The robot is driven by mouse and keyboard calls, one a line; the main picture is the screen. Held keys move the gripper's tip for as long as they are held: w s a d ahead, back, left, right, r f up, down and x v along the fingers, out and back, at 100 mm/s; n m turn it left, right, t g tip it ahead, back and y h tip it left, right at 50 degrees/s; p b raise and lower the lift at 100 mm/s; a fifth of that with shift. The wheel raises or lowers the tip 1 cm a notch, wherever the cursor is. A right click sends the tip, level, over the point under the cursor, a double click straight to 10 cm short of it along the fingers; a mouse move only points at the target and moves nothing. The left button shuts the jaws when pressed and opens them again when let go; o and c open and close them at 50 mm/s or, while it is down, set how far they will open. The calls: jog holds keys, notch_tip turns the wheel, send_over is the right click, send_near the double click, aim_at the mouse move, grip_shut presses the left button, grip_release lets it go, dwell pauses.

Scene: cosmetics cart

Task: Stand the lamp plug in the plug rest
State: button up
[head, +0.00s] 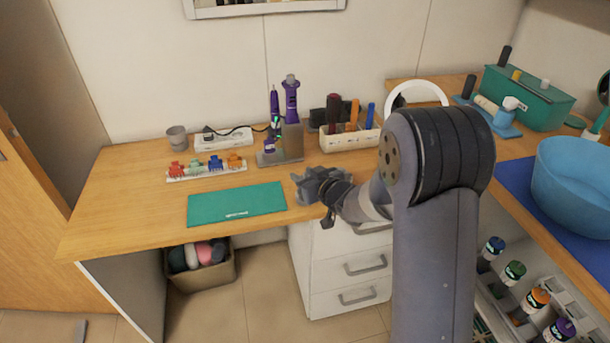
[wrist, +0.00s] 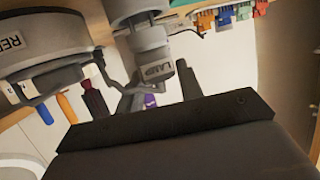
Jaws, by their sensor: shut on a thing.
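My gripper (head: 314,186) is over the front right of the wooden desk, above the white drawers. In the wrist view, its dark fingers (wrist: 158,78) are shut on a grey stepped round piece (wrist: 152,62) with a white label that partly reads "LUG". I take this piece to be the lamp plug. Its far end runs out of the top of the wrist view. In the head view my gripper and arm mostly hide it. I cannot clearly make out the plug rest. A small grey cup (head: 177,138) stands at the back left of the desk.
A white power strip (head: 222,138) with a black cable lies at the back. A tool stand (head: 284,146), a cream brush holder (head: 350,139) and a tray of coloured clips (head: 206,170) are nearby. A green mat (head: 236,204) lies bare left of my gripper. A blue basin (head: 572,180) stands right.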

jog(key=shift+f+b, duration=0.9)
jog(key=shift+f, duration=0.2)
jog(key=o, duration=1.3)
jog(key=shift+r, duration=0.1)
jog(key=v, duration=1.1)
jog(key=shift+p, duration=0.35)
jog(key=shift+a, duration=0.1)
